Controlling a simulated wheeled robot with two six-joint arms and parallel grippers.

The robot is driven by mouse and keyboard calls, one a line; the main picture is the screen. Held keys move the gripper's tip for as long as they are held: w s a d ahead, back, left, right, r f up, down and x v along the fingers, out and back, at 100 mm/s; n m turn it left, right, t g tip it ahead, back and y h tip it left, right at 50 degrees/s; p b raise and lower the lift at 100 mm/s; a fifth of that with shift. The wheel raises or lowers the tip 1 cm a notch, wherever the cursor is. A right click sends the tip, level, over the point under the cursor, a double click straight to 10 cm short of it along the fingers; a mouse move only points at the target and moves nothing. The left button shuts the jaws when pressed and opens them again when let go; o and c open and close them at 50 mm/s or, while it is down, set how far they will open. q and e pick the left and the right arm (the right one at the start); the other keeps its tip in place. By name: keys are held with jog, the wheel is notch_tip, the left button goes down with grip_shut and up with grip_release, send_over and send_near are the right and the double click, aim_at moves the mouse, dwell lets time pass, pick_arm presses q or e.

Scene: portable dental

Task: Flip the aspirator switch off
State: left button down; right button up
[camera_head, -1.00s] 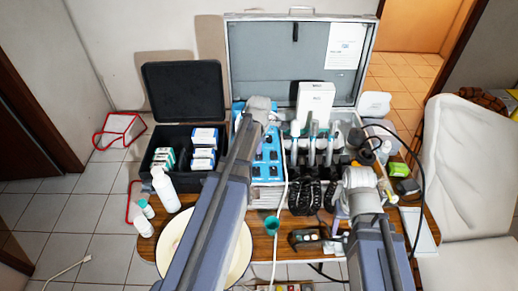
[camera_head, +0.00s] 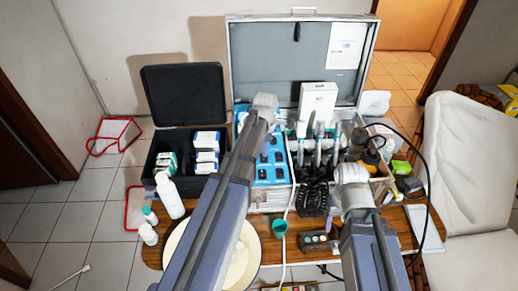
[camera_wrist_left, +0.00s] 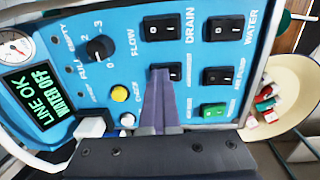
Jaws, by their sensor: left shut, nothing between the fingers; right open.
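The blue control panel (camera_wrist_left: 190,50) of the dental unit shows in the left wrist view and partly in the head view (camera_head: 270,172). It carries several black rocker switches, including the DRAIN switch (camera_wrist_left: 163,28) and WATER switch (camera_wrist_left: 222,29), and one green-lit switch (camera_wrist_left: 213,111). No aspirator label is legible. My left gripper (camera_wrist_left: 163,76) is shut and empty, its tips over the lower edge of a black switch (camera_wrist_left: 174,70) below DRAIN, partly hiding it. I cannot tell whether they touch. My right gripper (camera_head: 333,212) is open near the front of the case, mostly hidden by its wrist.
A dial (camera_wrist_left: 97,49), a display reading LINE OK and WATER OFF (camera_wrist_left: 31,98), and a white plug (camera_wrist_left: 93,127) sit beside the switches. A cream basin (camera_head: 236,268), a white bottle (camera_head: 169,196) and a green cup (camera_head: 279,227) stand near my arms. Cables cross the table.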

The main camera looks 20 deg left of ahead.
pick_arm(q)
jog(key=shift+a+f, duration=0.1)
jog(key=shift+f, duration=0.15)
jog(key=shift+s+a, duration=0.1)
jog(key=shift+a, duration=0.05)
pick_arm(e)
jog(key=shift+d+f, duration=0.2)
jog(key=shift+f, duration=0.15)
